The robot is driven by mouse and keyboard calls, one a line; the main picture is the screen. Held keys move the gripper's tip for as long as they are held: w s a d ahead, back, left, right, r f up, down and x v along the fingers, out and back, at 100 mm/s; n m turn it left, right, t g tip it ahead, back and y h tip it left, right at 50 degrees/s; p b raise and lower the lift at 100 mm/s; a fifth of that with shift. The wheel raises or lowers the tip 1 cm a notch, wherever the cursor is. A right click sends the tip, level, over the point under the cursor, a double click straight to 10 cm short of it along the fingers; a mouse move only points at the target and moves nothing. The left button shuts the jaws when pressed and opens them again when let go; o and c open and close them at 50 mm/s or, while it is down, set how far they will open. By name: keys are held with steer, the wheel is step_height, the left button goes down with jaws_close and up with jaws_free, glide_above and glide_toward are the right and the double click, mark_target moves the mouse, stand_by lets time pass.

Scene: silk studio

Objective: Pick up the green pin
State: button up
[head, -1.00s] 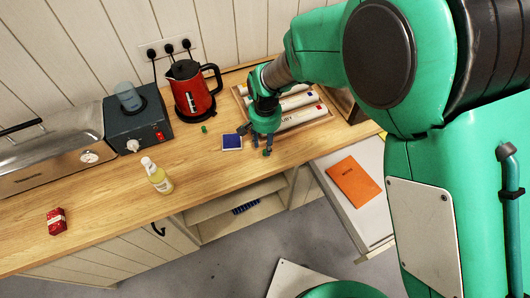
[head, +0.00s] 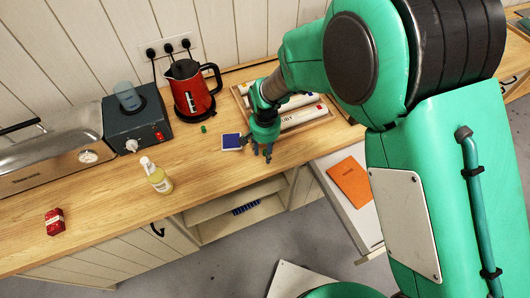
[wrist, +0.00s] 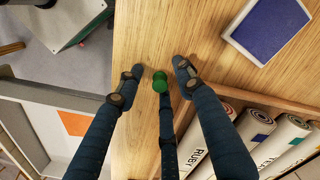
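The green pin (wrist: 160,82) is a small round-headed piece on the wooden counter in the wrist view. My gripper (wrist: 158,78) has three dark blue fingers pointing down around it. The left and right fingertips stand apart from the pin with bare wood between. The middle finger's tip is right by the pin; I cannot tell whether it touches. In the head view my gripper (head: 262,152) is low over the counter near its front edge, and its fingers hide the pin there.
A blue pad (head: 232,142) lies just left of my gripper. A wooden tray (head: 318,122) of white rolls is behind and right. A small green piece (head: 203,129) lies near the red kettle (head: 191,90). A bottle (head: 158,177) stands left. An open drawer (head: 335,200) is right, below.

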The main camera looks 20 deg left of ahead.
mark_target(265, 151)
steer(key=shift+c, duration=0.2)
steer(key=c, duration=0.8)
steer(key=shift+r, duration=0.1)
steer(key=shift+r, duration=0.4)
step_height(265, 151, up, 3)
steer(key=shift+f+p, duration=0.1)
steer(key=shift+p, duration=0.25)
steer(key=s+d+r, duration=0.1)
steer(key=s+d, duration=0.9)
steer(key=s, duration=0.2)
steer(key=shift+s+p, duration=0.2)
steer(key=shift+p, duration=0.25)
steer(key=shift+d+r, duration=0.1)
